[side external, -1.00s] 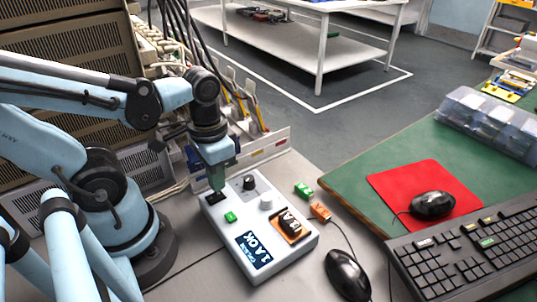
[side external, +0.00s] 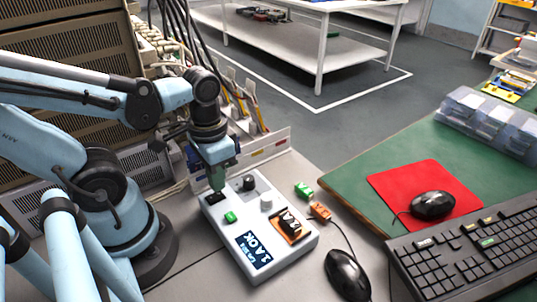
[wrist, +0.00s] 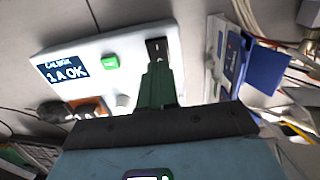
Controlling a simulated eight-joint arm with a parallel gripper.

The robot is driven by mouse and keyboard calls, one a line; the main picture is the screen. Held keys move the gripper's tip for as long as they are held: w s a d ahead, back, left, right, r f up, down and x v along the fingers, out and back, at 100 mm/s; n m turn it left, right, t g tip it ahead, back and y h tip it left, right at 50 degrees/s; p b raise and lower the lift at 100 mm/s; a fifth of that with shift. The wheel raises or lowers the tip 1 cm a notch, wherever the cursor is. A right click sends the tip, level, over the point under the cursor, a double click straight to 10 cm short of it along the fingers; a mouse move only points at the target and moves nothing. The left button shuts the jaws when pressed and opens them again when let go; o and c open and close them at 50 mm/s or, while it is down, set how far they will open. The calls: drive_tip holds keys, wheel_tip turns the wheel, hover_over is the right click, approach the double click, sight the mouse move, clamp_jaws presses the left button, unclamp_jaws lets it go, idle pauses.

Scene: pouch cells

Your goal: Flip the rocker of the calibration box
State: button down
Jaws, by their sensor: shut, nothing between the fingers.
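The calibration box (side external: 252,267) is a white box on the grey bench, with a blue label reading 1A OK. Its black rocker (side external: 212,199) sits at the corner near my arm; it also shows in the wrist view (wrist: 157,45). My gripper (side external: 217,189) points down at the rocker with its green fingers shut and empty. In the wrist view the fingertips (wrist: 157,66) end right beside the rocker and cover part of it. I cannot tell whether they touch it, or which way the rocker is tipped.
The box also carries a green button (side external: 230,217), a black knob (side external: 249,182), a white knob (side external: 266,201) and an orange-and-black part (side external: 292,226). Small green (side external: 303,190) and orange (side external: 320,212) blocks and a black mouse (side external: 347,275) lie to the right. A rack of equipment stands behind my arm.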

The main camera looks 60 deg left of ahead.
sight(219, 193)
drive_tip(key=shift+f, duration=0.85)
idle(0.6)
drive_tip(key=shift+r, duration=3.5)
drive_tip(key=w+r+t, duration=0.1)
drive_tip(key=w+t, duration=0.6)
drive_tip(key=w, duration=0.3)
drive_tip(key=shift+d+r, duration=0.25)
